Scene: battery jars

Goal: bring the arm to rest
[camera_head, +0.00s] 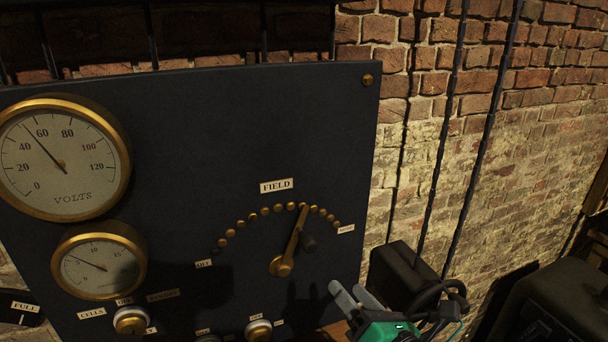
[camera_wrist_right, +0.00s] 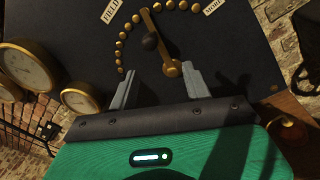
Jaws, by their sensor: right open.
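My right gripper (camera_head: 352,299) is at the lower right of the dark panel in the head view, open and empty. In the right wrist view its two grey fingers (camera_wrist_right: 160,92) stand wide apart in front of the panel. The brass field lever (camera_head: 294,243) with a black knob points up and slightly right among an arc of brass studs. The lever also shows beyond the fingers in the right wrist view (camera_wrist_right: 158,45), apart from them. My left gripper is in neither view.
The dark panel (camera_head: 200,130) carries a volts gauge (camera_head: 62,160), a smaller gauge (camera_head: 98,262) and knobs below. Dark boxes (camera_head: 400,275) stand at the lower right, near my right gripper. Cables run down the brick wall (camera_head: 490,150).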

